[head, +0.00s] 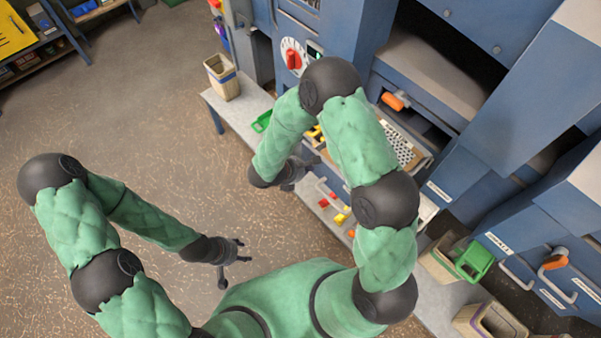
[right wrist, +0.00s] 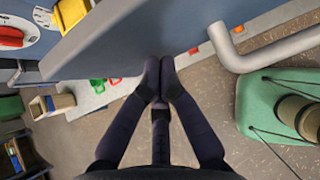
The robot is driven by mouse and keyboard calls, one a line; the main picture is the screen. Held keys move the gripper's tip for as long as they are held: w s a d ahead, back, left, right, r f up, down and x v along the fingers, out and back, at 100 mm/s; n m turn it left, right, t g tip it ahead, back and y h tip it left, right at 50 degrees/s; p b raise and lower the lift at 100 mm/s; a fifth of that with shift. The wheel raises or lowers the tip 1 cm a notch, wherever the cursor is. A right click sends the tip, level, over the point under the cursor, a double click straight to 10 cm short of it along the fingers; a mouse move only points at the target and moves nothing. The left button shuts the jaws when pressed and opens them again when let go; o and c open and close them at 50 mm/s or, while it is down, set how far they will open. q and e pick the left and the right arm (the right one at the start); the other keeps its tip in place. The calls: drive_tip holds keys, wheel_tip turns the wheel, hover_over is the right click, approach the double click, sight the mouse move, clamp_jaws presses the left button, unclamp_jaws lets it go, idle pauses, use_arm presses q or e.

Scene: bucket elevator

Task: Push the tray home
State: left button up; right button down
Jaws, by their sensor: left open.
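The tray (head: 422,166) sticks out of a blue cabinet bay, with a white perforated sheet on it. My right arm covers its left part in the head view. My right gripper (head: 303,170) is low in front of the cabinet, left of the tray. In the right wrist view the right gripper (right wrist: 159,66) has its fingertips together with nothing between them, at the lower edge of a blue-grey panel (right wrist: 185,32). I cannot tell whether they touch it. My left gripper (head: 234,252) is open and empty over the floor, away from the cabinet.
A grey bench (head: 230,105) runs along the cabinet, carrying a tan bin (head: 221,77) and small red and yellow pieces (head: 340,217). An orange handle (head: 395,101) is above the tray. A bent grey bar (right wrist: 270,52) is right of my right gripper. The left floor is clear.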

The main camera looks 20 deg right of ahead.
drive_tip(key=w+d+b, duration=0.1)
drive_tip(key=w+d, duration=0.1)
drive_tip(key=d, duration=0.3)
drive_tip(key=w+d+b, duration=0.2)
drive_tip(key=d, duration=0.4)
drive_tip(key=w+d+b, duration=0.2)
drive_tip(key=w+d, duration=0.1)
drive_tip(key=d, duration=0.3)
drive_tip(key=shift+d+f, duration=0.1)
drive_tip(key=shift+f, duration=0.05)
drive_tip(key=w+d, duration=0.2)
drive_tip(key=d, duration=0.2)
drive_tip(key=w+d+b, duration=0.1)
drive_tip(key=w+d, duration=0.1)
drive_tip(key=d, duration=0.3)
drive_tip(key=w+d, duration=0.1)
drive_tip(key=d, duration=0.3)
drive_tip(key=shift+w+d+b, duration=0.35)
drive_tip(key=shift+w+d, duration=0.05)
drive_tip(key=shift+a, duration=0.15)
